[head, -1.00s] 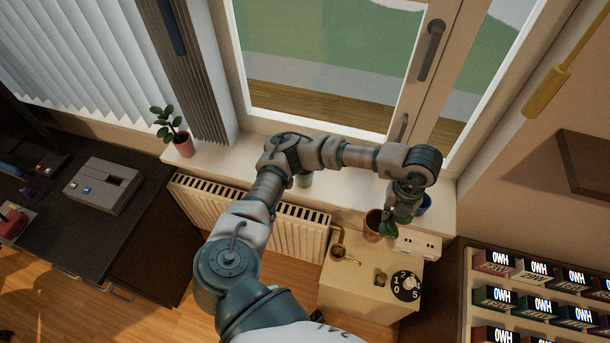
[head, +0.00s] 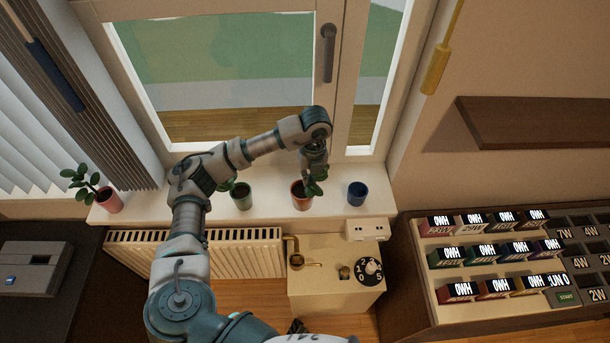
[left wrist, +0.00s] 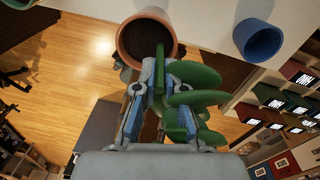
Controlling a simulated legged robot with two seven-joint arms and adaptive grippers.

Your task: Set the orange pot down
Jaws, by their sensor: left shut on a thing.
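The orange pot (head: 301,197), with dark soil and a green plant, appears upright at the windowsill (head: 330,207), between a green pot and a blue pot. I cannot tell whether its base touches the sill. My left gripper (head: 314,173) reaches down to it from above and is shut on it. In the left wrist view, the orange pot (left wrist: 124,45) shows its round rim just beyond the left gripper (left wrist: 155,85). My right gripper is not in view.
The green pot (head: 241,198) stands left and the blue pot (head: 357,193) right, both with gaps. A pink pot (head: 109,201) stands far left. The window frame rises behind. A radiator (head: 200,250) and a beige box with a dial (head: 335,273) are below.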

